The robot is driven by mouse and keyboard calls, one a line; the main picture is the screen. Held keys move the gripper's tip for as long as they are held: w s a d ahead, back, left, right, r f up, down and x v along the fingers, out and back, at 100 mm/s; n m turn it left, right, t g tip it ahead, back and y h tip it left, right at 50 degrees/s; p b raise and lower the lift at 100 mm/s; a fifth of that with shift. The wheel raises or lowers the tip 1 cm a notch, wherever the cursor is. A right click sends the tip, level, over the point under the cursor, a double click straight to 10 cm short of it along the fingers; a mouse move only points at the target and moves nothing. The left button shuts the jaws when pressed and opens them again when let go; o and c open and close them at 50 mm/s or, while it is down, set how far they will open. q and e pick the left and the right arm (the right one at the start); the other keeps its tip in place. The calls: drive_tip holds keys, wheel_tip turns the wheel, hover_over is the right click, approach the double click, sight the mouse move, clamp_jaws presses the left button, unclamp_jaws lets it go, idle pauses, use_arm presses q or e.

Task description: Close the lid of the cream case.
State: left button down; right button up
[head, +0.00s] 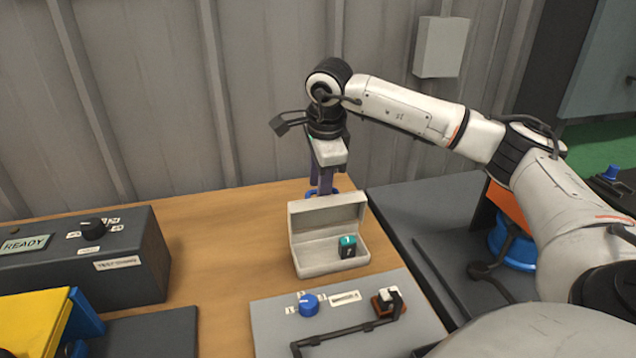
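The cream case (333,267) stands on the wooden table with its lid (327,214) raised upright at the back. A small dark and teal block (347,246) sits inside it, toward the right. My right gripper (325,185) points down just behind the raised lid. Its fingertips are partly hidden by the lid, so I cannot tell how far apart they are or whether they touch it. My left gripper does not show.
A grey panel (268,327) with a blue knob (308,305), a small switch and a dark bar handle lies in front of the case. A dark box (100,275) with a knob stands at left, near a yellow object (32,318). Table left of the case is clear.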

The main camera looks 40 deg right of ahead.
drive_tip(key=p+v, duration=0.4)
drive_tip(key=v, duration=0.2)
drive_tip(key=shift+r, duration=0.2)
drive_tip(key=shift+f, duration=0.1)
idle(0.3)
